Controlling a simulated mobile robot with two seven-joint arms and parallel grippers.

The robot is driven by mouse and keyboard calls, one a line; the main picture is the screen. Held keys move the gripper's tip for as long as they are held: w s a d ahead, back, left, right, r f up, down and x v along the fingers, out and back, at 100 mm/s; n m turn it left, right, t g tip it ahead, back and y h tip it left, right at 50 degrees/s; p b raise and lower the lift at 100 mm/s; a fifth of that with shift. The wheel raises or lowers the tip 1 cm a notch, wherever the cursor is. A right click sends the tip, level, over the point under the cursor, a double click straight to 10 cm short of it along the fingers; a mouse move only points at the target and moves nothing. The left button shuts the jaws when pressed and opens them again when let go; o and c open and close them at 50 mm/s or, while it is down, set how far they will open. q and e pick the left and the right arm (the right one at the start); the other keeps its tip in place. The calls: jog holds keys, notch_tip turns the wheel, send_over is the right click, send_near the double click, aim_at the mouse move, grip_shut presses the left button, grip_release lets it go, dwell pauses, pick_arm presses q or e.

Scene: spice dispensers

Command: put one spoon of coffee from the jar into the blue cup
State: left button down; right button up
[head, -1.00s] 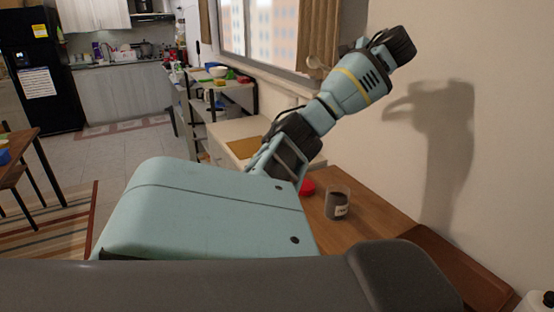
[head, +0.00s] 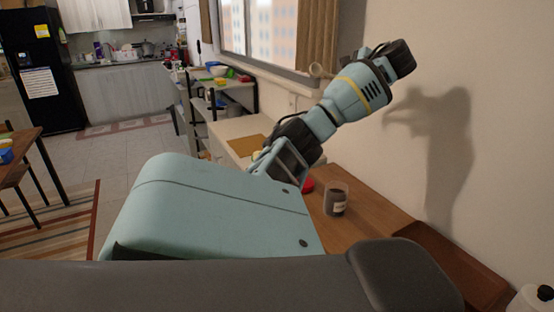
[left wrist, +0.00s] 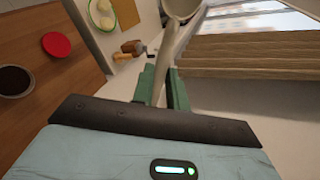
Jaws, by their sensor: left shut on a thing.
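My left gripper (left wrist: 161,88) is shut on the handle of a pale spoon (left wrist: 166,58). In the left wrist view the spoon's bowl is at the top edge, partly cut off, and its contents cannot be made out. In the head view the spoon (head: 316,69) is raised high near the window curtain, and my wrist hides most of the gripper. The glass coffee jar (head: 335,203) stands open and upright on the wooden counter, with dark coffee and a pale label. The jar also shows in the left wrist view (left wrist: 15,81). No blue cup can be made out. My right gripper is not in view.
A red lid (head: 307,185) lies beside the jar; it also shows in the left wrist view (left wrist: 57,44). A red-brown tray (head: 455,262) lies along the wall at right. A white bottle (head: 535,300) is at the lower right. Shelves (head: 205,105) stand beyond the counter.

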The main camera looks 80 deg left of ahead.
pick_arm(q)
jog(key=shift+d+r, duration=0.15)
jog(key=shift+d, duration=0.05)
dwell(0.4)
dwell(0.5)
jog(key=shift+f, duration=2.9)
jog(key=shift+w, duration=0.1)
